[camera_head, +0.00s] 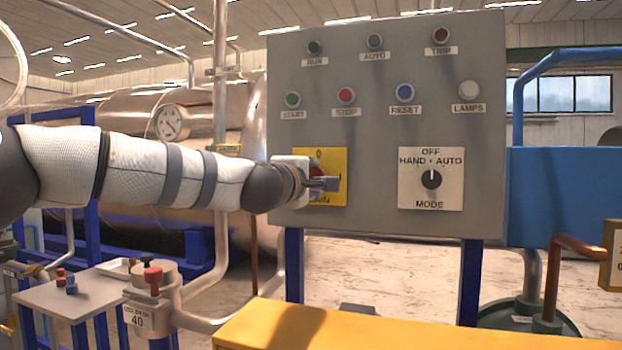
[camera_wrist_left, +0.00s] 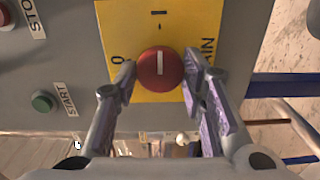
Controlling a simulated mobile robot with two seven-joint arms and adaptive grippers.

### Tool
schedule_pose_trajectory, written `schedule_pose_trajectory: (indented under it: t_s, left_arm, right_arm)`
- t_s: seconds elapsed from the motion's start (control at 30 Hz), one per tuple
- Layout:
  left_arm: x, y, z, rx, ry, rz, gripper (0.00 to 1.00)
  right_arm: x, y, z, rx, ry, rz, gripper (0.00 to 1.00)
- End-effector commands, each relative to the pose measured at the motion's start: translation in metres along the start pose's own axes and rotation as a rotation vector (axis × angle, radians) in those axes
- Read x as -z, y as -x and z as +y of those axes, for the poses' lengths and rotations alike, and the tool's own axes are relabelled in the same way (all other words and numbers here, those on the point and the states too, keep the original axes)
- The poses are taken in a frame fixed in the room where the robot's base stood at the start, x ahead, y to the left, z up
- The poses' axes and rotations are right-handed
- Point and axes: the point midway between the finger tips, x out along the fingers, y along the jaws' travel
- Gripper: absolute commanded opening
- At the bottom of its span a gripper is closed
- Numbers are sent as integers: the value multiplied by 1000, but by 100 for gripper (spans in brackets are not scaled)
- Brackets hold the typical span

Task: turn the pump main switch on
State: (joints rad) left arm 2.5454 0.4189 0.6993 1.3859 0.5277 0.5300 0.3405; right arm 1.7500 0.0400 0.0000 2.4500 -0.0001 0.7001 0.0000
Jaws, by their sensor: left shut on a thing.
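The pump main switch is a round red knob (camera_wrist_left: 160,68) on a yellow plate (camera_head: 335,165) at the panel's lower left; the plate also fills the middle of the left wrist view (camera_wrist_left: 120,20). The knob's white line points toward the "1" mark, and "0" is a quarter turn away. My left gripper (camera_wrist_left: 160,78) is shut on the red knob, one finger on each side. In the head view the left gripper (camera_head: 325,184) covers most of the knob and part of the plate. My right gripper is not in view.
The grey control panel (camera_head: 380,145) carries several buttons and lamps above the switch. A black mode selector (camera_head: 431,179) sits to the right on a white plate. A yellow surface (camera_head: 420,330) is in front below. A small table (camera_head: 75,295) with valves stands at lower left.

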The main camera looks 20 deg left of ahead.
Motion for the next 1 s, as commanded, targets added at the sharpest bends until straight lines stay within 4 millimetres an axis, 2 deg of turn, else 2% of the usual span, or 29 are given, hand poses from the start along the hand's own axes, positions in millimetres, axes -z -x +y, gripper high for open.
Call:
schedule_pose_trajectory:
  t_s: [0.13, 0.17, 0.23, 0.53, 0.63, 1.0]
  left_arm:
    - [0, 0, 0, -1, -2, 1, 9]
    - [0, 0, 0, -1, -2, 1, 44]
    - [0, 0, 0, -1, -2, 1, 58]
    - [0, 1, 0, 0, 0, 0, 58]
    - [0, 11, 0, 0, 1, 0, 58]
    - [0, 102, 1, -3, 0, -1, 58]
  right_arm:
    - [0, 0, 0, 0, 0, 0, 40]
    - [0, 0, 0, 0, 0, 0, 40]
    - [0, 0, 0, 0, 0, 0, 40]
    - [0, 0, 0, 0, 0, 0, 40]
    - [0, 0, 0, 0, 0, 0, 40]
    - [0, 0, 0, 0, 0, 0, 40]
